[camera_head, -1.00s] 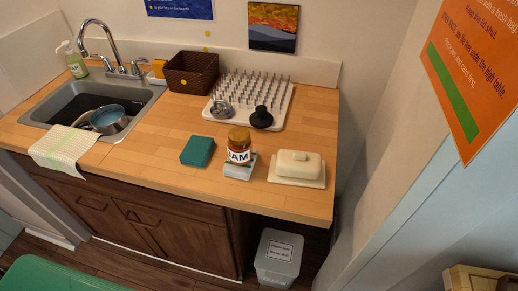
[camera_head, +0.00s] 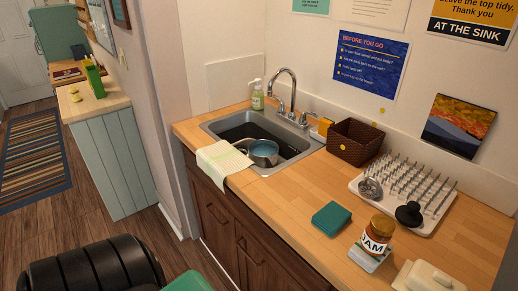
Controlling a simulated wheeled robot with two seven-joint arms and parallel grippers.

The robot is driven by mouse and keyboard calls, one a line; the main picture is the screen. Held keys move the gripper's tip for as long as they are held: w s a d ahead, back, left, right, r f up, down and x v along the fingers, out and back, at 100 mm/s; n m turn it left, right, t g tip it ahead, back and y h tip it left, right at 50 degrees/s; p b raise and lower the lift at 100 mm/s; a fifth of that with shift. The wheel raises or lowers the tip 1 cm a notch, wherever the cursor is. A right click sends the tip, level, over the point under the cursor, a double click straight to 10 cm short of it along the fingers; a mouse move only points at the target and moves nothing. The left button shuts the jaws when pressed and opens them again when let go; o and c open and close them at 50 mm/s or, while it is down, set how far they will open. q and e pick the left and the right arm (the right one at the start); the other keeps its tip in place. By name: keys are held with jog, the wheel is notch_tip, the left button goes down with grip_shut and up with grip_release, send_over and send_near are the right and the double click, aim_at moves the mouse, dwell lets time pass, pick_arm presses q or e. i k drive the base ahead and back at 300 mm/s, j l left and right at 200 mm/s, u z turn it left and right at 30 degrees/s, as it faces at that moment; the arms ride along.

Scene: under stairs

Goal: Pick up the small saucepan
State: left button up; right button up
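The small saucepan (camera_head: 264,151) is in the sink (camera_head: 290,149), near its front left side. It has a grey outside and a blue inside, and looks tilted. A pale striped cloth (camera_head: 222,160) hangs over the counter's front edge beside it, and what may be its handle lies close to the cloth. Neither of my grippers is in view.
The faucet (camera_head: 288,88) and a green soap bottle (camera_head: 257,96) stand behind the sink. A brown basket (camera_head: 354,142), drying rack (camera_head: 418,190), teal block (camera_head: 331,218) and jam jar (camera_head: 377,236) are to the right. Floor (camera_head: 120,225) shows at left.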

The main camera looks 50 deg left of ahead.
aim_at(264, 153)
jog(key=u, duration=1.45)
jog(key=i+j, duration=0.3)
jog(key=j, duration=0.2)
